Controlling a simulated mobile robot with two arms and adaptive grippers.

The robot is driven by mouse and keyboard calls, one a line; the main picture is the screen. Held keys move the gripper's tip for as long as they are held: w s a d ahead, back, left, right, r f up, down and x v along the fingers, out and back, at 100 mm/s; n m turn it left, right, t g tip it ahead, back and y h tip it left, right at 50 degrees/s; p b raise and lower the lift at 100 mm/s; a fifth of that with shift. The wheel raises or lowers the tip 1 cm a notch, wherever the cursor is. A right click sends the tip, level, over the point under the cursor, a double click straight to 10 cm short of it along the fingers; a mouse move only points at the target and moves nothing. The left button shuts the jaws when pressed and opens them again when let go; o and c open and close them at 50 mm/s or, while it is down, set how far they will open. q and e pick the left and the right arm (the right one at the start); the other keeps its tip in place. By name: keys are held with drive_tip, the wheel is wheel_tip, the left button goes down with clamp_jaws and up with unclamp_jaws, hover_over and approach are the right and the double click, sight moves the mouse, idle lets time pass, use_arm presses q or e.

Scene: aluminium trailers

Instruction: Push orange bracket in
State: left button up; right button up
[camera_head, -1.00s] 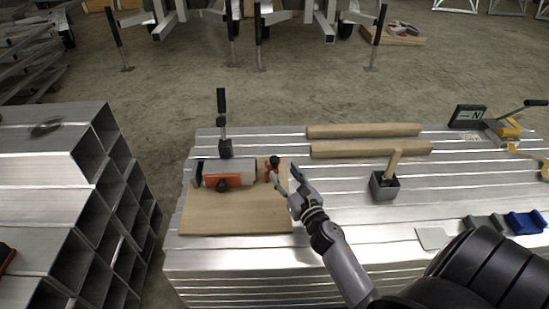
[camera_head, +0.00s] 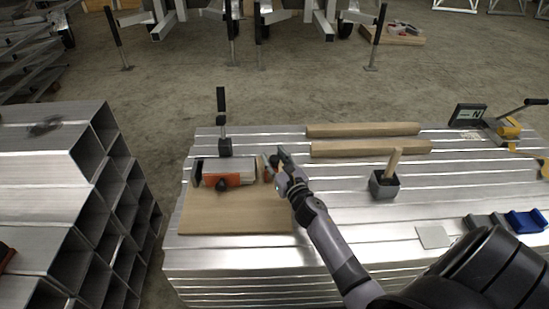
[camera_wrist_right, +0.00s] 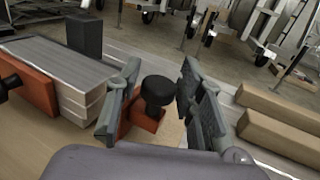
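An orange bracket (camera_wrist_right: 148,121) with a black knob (camera_wrist_right: 158,90) stands on the wooden board (camera_head: 235,218), just right of an aluminium profile piece (camera_wrist_right: 62,65). In the head view a bit of this bracket (camera_head: 267,174) shows beside my right gripper (camera_head: 275,158). Another orange bracket (camera_head: 222,180) with a black knob lies along the front of the profile piece. In the right wrist view my right gripper (camera_wrist_right: 160,75) is open, with one finger on each side of the right bracket's knob. I cannot tell whether the fingers touch it. My left gripper is not in view.
A black-handled clamp (camera_head: 223,125) stands behind the profile piece. Two wooden beams (camera_head: 370,148) lie at the back of the aluminium stack. A mallet (camera_head: 384,184) stands to the right. Blue and yellow tools lie at the far right.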

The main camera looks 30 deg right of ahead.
clamp_jaws()
idle(0.5)
drive_tip(key=w+a, duration=0.1)
drive_tip(key=a+b, duration=0.1)
drive_tip(key=a, duration=0.1)
drive_tip(key=w+a, duration=0.1)
drive_tip(key=shift+w+a, duration=0.2)
drive_tip(key=shift+w, duration=0.1)
drive_tip(key=shift+o, duration=1.6)
unclamp_jaws()
drive_tip(key=shift+s, duration=0.15)
drive_tip(key=s, duration=0.4)
drive_tip(key=s+a, duration=0.1)
drive_tip(key=s, duration=0.6)
drive_tip(key=shift+s+a, duration=0.3)
drive_tip(key=shift+a, duration=0.1)
drive_tip(key=shift+f, duration=0.1)
